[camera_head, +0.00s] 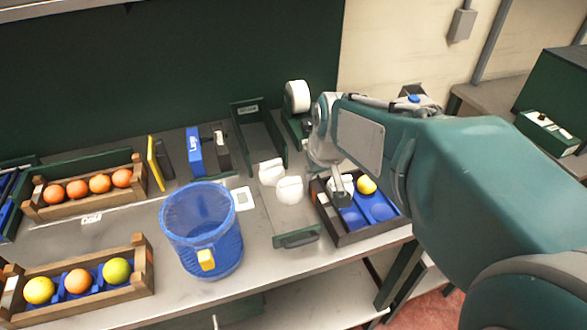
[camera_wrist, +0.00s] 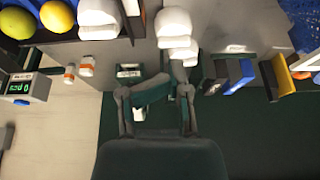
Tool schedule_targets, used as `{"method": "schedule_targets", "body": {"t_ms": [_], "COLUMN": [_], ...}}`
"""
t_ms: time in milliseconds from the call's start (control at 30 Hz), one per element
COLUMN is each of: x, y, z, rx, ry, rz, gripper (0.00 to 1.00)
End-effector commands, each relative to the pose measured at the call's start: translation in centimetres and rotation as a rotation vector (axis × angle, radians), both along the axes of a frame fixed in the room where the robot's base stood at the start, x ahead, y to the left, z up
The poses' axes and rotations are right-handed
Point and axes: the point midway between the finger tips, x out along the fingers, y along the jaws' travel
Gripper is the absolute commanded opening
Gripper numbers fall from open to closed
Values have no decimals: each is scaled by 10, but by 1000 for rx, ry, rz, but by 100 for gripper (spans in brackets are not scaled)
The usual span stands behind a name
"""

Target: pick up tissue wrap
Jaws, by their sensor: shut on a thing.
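White tissue wraps stand on the grey table: one is farther back (camera_head: 271,171) and one is nearer (camera_head: 290,190). Another white wrap (camera_head: 346,183) shows at my gripper (camera_head: 341,198), over the back left part of the dark tray (camera_head: 348,239). My gripper points down there and is shut on this wrap; the arm hides part of the contact. The wrist view shows my fingers (camera_wrist: 155,105), but the grip itself is not clear there. White wraps also show at its top (camera_wrist: 173,22).
The tray has blue hollows and a yellow fruit (camera_head: 366,185). A tape dispenser (camera_head: 296,97) stands behind. A blue bin (camera_head: 203,235) is at centre left, with wooden fruit crates (camera_head: 140,263) (camera_head: 137,165) farther left.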

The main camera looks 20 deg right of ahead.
Motion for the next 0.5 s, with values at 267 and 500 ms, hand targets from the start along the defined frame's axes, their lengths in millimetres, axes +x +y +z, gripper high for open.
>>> {"method": "schedule_targets", "body": {"t_ms": [267,500], "x": [-29,-33], "y": [-17,-19], "z": [15,17], "rx": [-1,1], "ry": [-2,0], "rz": [-1,1], "gripper": [0,0]}}
